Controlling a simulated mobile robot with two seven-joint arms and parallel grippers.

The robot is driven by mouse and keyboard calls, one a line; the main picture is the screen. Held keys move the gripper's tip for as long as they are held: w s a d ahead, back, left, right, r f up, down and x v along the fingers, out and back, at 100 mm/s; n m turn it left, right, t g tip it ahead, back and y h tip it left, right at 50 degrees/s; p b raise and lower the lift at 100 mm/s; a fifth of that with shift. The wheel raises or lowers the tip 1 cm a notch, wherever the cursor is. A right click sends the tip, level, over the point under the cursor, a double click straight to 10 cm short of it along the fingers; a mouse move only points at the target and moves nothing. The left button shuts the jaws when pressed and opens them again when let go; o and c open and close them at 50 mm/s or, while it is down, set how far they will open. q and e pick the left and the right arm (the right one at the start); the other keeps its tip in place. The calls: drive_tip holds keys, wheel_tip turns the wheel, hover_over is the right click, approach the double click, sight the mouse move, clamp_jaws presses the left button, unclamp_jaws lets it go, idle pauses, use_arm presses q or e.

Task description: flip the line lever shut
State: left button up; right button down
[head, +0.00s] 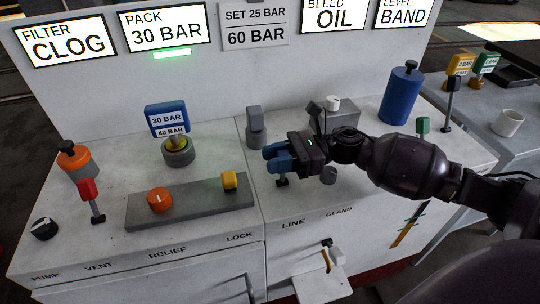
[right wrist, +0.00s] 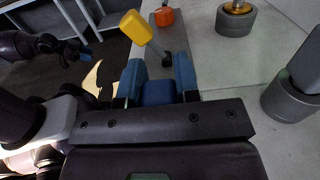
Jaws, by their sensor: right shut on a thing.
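The line lever (head: 282,182) stands above the LINE label on the right half of the bench; in the head view only its dark lower end shows under my gripper. My right gripper (head: 277,158) reaches in from the right and is shut on the lever's handle. In the right wrist view a blue block, the lever's handle (right wrist: 158,93), sits between the two blue fingers of my right gripper (right wrist: 158,82). The fingers hide much of the lever, so its exact tilt is unclear. My left gripper (right wrist: 86,51) shows small at upper left in the right wrist view.
A yellow lock lever (head: 229,181) and orange relief knob (head: 160,199) sit left on a grey plate. A grey post (head: 254,127) stands behind my right gripper, a grey block (head: 338,116) behind it to the right. A blue cylinder (head: 400,95) is farther right.

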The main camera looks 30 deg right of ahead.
sight(280, 199)
drive_tip(key=s+n, duration=0.1)
drive_tip(key=n, duration=0.1)
drive_tip(key=s+n, duration=0.1)
drive_tip(key=n, duration=0.1)
drive_tip(key=shift+s+a+f+b, duration=0.35)
drive_tip(key=shift+a+b, duration=0.05)
drive_tip(key=shift+s+a+f+n, duration=0.15)
drive_tip(key=shift+s+n, duration=0.25)
drive_tip(key=shift+n, duration=0.2)
use_arm(q)
drive_tip(key=shift+d+f+b, duration=0.1)
drive_tip(key=shift+d+b, duration=0.05)
drive_tip(key=shift+b, duration=0.2)
use_arm(e)
drive_tip(key=shift+s+n, duration=0.15)
drive_tip(key=shift+n, duration=0.15)
use_arm(q)
drive_tip(key=shift+f, duration=0.1)
use_arm(e)
drive_tip(key=c, duration=0.8)
unclamp_jaws()
drive_tip(key=shift+c, duration=0.2)
